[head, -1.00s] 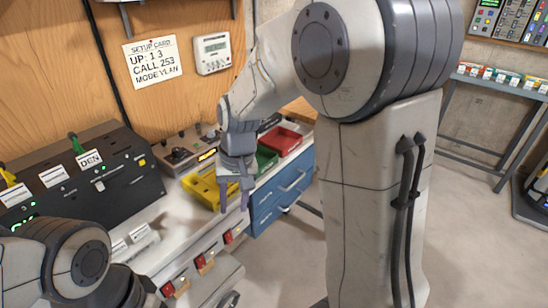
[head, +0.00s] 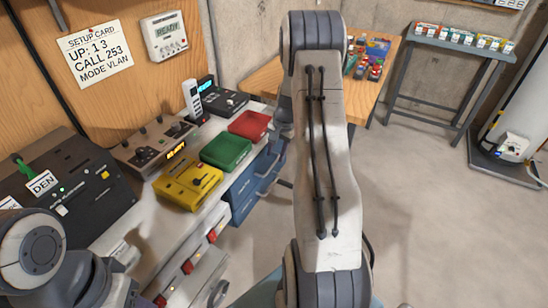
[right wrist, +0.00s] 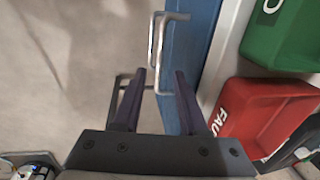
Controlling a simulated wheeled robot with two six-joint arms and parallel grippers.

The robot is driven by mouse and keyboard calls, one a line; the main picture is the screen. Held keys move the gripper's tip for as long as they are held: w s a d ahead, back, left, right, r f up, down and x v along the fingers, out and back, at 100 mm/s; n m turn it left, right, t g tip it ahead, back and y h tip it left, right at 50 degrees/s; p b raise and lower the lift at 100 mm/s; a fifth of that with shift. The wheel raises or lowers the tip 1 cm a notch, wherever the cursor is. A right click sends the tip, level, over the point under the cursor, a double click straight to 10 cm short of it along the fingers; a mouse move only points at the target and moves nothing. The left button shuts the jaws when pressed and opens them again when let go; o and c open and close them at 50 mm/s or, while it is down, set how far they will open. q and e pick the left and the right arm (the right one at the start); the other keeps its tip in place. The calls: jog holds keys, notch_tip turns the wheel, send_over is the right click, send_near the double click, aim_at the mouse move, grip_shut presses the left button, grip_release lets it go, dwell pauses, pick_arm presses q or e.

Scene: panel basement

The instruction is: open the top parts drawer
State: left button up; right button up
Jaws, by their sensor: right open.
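The blue parts drawer unit (head: 245,197) stands under the bench end in the head view, with metal bar handles on its front. My right arm partly covers it. In the right wrist view its blue front edge (right wrist: 186,50) runs beside one metal handle (right wrist: 157,45); a second handle (right wrist: 124,82) shows to its left, partly behind a finger. I cannot tell for sure which is the top drawer's. My right gripper (right wrist: 160,75) is open, its fingers pointing toward the handles, with nothing clearly held.
Yellow (head: 188,183), green (head: 226,151) and red (head: 249,125) boxes sit along the bench near the drawers. A dark control panel (head: 65,185) stands at left. A wooden table (head: 333,88) is behind my right arm.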

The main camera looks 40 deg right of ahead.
aim_at(273, 164)
jog(key=shift+w+a+f, duration=0.1)
jog(key=shift+w+f, duration=0.05)
jog(key=shift+f, duration=0.7)
jog(key=shift+w+a+f, duration=0.1)
jog(key=shift+w+f, duration=0.05)
jog(key=shift+f, duration=0.7)
grip_shut()
